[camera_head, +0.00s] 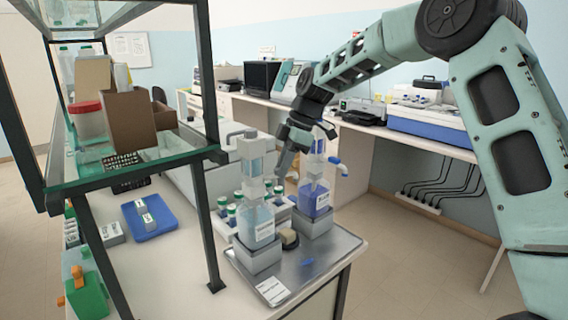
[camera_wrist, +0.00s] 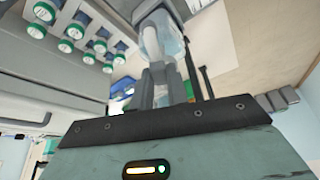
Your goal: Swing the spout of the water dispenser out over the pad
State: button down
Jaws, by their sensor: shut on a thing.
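The water dispenser (camera_head: 257,218), a clear bottle with pale blue liquid and a white top, stands upright on the metal tray. My gripper (camera_head: 281,172) is at its right side, pointing down, between it and a second dispenser. In the wrist view my gripper (camera_wrist: 163,88) is shut on a narrow pale part in front of the clear bottle (camera_wrist: 160,38), seemingly the spout. The spout is mostly hidden by my gripper in the head view. A small block-like pad (camera_head: 289,239), beige and dark, lies on the tray in front of the dispensers.
The second dispenser (camera_head: 316,199) holds violet-blue liquid, and its blue spout (camera_head: 338,164) points right. Several green-capped bottles (camera_head: 232,213) stand behind. The tray (camera_head: 322,258) holds a white card (camera_head: 272,291) and a small blue item (camera_head: 307,262). A shelf post (camera_head: 208,230) rises at left.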

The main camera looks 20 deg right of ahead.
jog(key=shift+w+n+g+p, duration=0.5)
jog(key=shift+w+n+p, duration=0.25)
jog(key=shift+n, duration=0.35)
jog(key=c, duration=1.4)
grip_release()
jog(key=shift+o, duration=0.2)
jog(key=b+v, duration=0.1)
jog(key=v, duration=1.6)
jog(key=shift+r+b, duration=0.25)
jog(key=shift+b, duration=0.15)
